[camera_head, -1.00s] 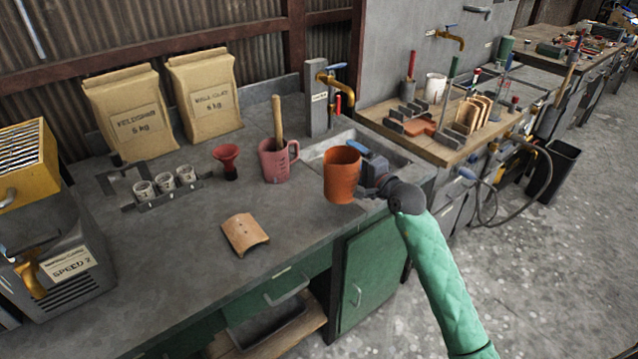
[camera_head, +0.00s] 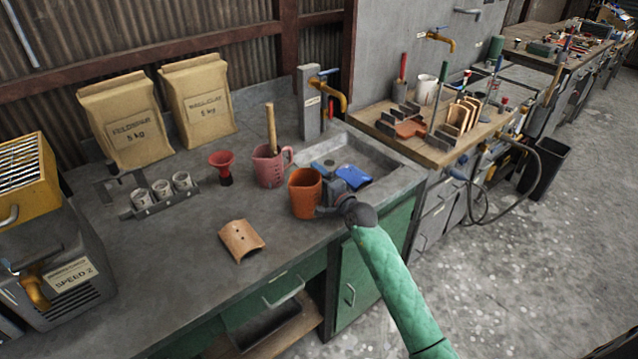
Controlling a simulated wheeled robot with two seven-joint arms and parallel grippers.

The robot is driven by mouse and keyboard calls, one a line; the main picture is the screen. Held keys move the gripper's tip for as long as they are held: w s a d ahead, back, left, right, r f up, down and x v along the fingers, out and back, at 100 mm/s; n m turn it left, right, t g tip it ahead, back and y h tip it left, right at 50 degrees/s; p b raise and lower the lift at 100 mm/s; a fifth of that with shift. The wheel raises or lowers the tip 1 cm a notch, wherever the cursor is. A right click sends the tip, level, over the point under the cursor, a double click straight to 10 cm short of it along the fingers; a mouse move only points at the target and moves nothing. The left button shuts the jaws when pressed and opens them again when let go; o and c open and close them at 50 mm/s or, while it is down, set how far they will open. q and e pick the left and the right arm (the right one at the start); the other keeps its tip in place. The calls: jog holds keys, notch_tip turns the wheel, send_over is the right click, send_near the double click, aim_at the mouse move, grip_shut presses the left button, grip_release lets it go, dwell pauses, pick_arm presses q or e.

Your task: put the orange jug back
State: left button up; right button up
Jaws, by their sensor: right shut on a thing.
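The orange jug (camera_head: 305,195) is upright at the front right of the grey workbench, just left of the sink and in front of the pink jug (camera_head: 268,166). My right gripper (camera_head: 326,193) reaches in from the lower right and is shut on the right side of the orange jug. The jug's base is at or very near the bench top; I cannot tell whether it touches. The jug's handle side is hidden by the gripper. My left gripper is not in view.
The sink (camera_head: 393,178) with a blue item (camera_head: 353,177) in it lies just right. A curved tile (camera_head: 241,240) lies front left. A red funnel (camera_head: 222,166), a rack of small cups (camera_head: 163,196) and two sacks (camera_head: 125,122) stand further left. Bare bench lies between the tile and the cups.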

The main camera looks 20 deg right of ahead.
jog(key=shift+f, duration=0.7)
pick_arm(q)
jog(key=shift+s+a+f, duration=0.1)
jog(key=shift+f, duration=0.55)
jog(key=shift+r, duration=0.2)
pick_arm(e)
jog(key=shift+f, duration=0.15)
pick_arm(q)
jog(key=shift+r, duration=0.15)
pick_arm(e)
jog(key=o, duration=1.3)
